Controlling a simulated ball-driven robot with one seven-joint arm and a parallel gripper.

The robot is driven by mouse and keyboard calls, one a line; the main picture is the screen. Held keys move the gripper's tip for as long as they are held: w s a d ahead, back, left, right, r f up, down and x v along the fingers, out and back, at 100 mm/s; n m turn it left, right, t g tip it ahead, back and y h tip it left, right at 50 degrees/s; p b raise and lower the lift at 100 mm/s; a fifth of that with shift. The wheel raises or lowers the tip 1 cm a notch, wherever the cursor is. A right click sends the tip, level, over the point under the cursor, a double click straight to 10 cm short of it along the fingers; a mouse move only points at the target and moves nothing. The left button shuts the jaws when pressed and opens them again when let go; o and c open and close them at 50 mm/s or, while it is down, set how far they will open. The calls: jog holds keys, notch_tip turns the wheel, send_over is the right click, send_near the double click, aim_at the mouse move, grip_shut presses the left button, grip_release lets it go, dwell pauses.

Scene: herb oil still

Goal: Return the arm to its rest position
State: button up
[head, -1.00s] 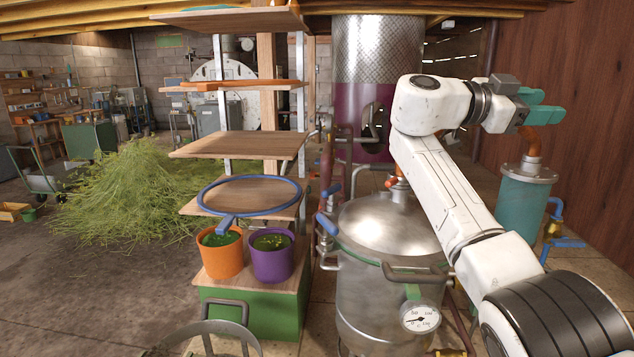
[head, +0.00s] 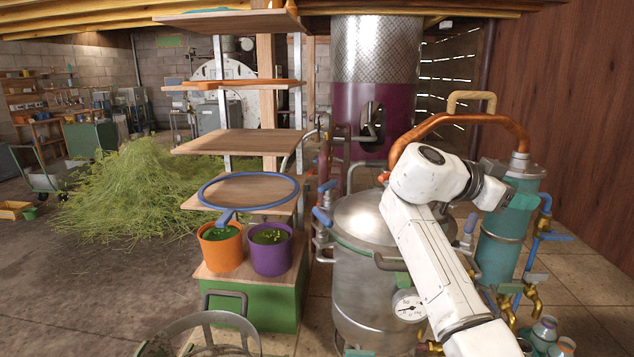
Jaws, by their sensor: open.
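My arm is the white one at the right, bent over the steel still pot (head: 362,222). Its elbow and forearm hide part of the pot's right side. No object shows in the gripper. The copper pipe (head: 462,118) arches behind my arm from the pot side to the top of the cylinder.
An orange pot (head: 221,252) and a purple pot (head: 270,255) stand on the green-based stand, left of the still. Brass valves (head: 528,293) and small jars (head: 545,329) are at lower right. Open floor lies at left.

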jog(key=s+a+f+n+y, duration=0.1)
jog(key=s+f+n+y, duration=0.3)
jog(key=f, duration=0.8)
jog(key=s+a+f+n+y, duration=0.1)
jog(key=s+f+n+y, duration=0.1)
jog(key=s+f, duration=0.75)
jog(key=s+a+f+n+y, duration=0.1)
jog(key=s+f+n+y, duration=0.15)
jog(key=f, duration=1.15)
jog(key=s+a+f+n+y, duration=0.2)
jog(key=s+f+n, duration=0.1)
jog(key=s, duration=0.7)
jog(key=s+a+f+n+g+y, duration=0.1)
jog(key=s+f+n+y, duration=0.1)
jog(key=s, duration=0.8)
jog(key=s+a+f+n+y, duration=0.2)
jog(key=s+f+n, duration=0.2)
jog(key=s, duration=0.6)
jog(key=shift+s+a+f+g, duration=0.3)
jog(key=shift+s+f, duration=0.1)
jog(key=shift+f, duration=0.1)
jog(key=shift+c, duration=0.2)
